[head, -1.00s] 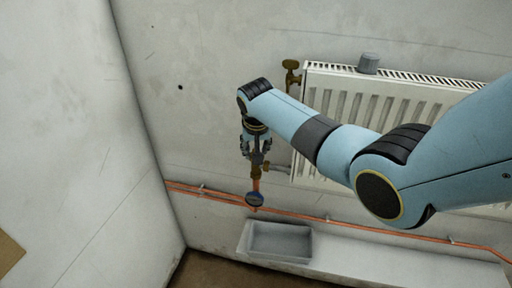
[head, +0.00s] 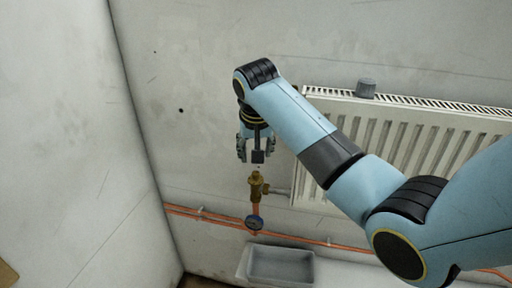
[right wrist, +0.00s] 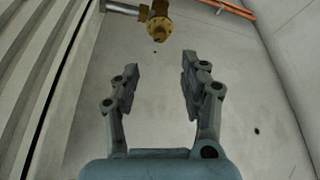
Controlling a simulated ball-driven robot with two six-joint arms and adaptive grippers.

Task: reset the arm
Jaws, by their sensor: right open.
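My right arm comes in from the right in the head view, and its gripper (head: 257,156) points down, just above a brass valve (head: 257,186) on the pipe. In the right wrist view the gripper (right wrist: 159,82) is open with nothing between its fingers. The brass valve (right wrist: 158,25) shows there beyond the fingertips, apart from them. My left gripper is not in view.
A grey tray (head: 281,266) stands below. The left wall is clear.

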